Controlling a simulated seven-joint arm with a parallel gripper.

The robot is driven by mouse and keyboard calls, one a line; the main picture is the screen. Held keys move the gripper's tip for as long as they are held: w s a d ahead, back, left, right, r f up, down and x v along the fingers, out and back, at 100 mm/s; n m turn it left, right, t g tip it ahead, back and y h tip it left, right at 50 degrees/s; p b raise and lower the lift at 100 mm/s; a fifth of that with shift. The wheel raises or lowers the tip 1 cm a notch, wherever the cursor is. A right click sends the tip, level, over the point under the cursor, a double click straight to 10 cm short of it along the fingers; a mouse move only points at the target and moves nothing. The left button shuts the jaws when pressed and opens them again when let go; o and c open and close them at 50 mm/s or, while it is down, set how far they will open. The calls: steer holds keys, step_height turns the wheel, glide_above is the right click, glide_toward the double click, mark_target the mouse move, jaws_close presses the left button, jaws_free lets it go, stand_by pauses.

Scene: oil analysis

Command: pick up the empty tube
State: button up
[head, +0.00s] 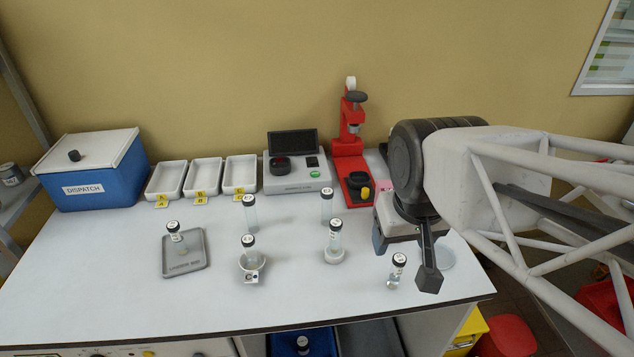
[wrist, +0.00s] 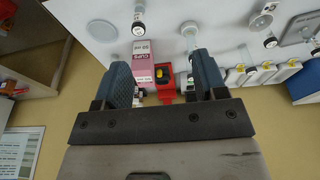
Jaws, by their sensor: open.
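Several clear tubes with dark caps stand on the white table: one at the back centre (head: 250,217), another at the back right (head: 326,208), and a short one (head: 394,274) at the right. Others stand in a white holder with a small label (head: 252,265), in a plain white holder (head: 334,255) and on a grey tray (head: 185,265). I cannot tell which tube is empty. My gripper (head: 405,262) is open above the right side of the table, near the short tube. In the wrist view my gripper (wrist: 162,72) has nothing between its fingers.
A red press (head: 352,150) and a grey device with a screen (head: 296,182) stand at the back. White trays (head: 203,178) and a blue dispatch box (head: 95,182) are at the back left. A pink cups box (wrist: 143,68) shows beyond my fingers. The front table strip is clear.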

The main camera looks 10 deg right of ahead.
steer(key=w+a+f+n+g, duration=0.1)
steer(key=w+n, duration=0.2)
steer(key=w, duration=0.5)
steer(key=w+a+f+n, duration=0.1)
steer(key=w+a+n, duration=0.15)
steer(key=w, duration=0.55)
steer(key=n+g, duration=0.2)
steer(key=n, duration=0.4)
glide_above(327, 191)
steer(key=s, duration=0.1)
steer(key=shift+m, duration=0.25)
step_height(327, 191, down, 8)
steer(key=shift+d+r, duration=0.1)
steer(key=shift+d, duration=0.05)
steer(key=shift+w+f, duration=0.4)
steer(key=shift+w, duration=0.05)
steer(key=shift+f, duration=1.3)
steer(key=shift+w+f, duration=0.15)
steer(key=shift+f, duration=2.45)
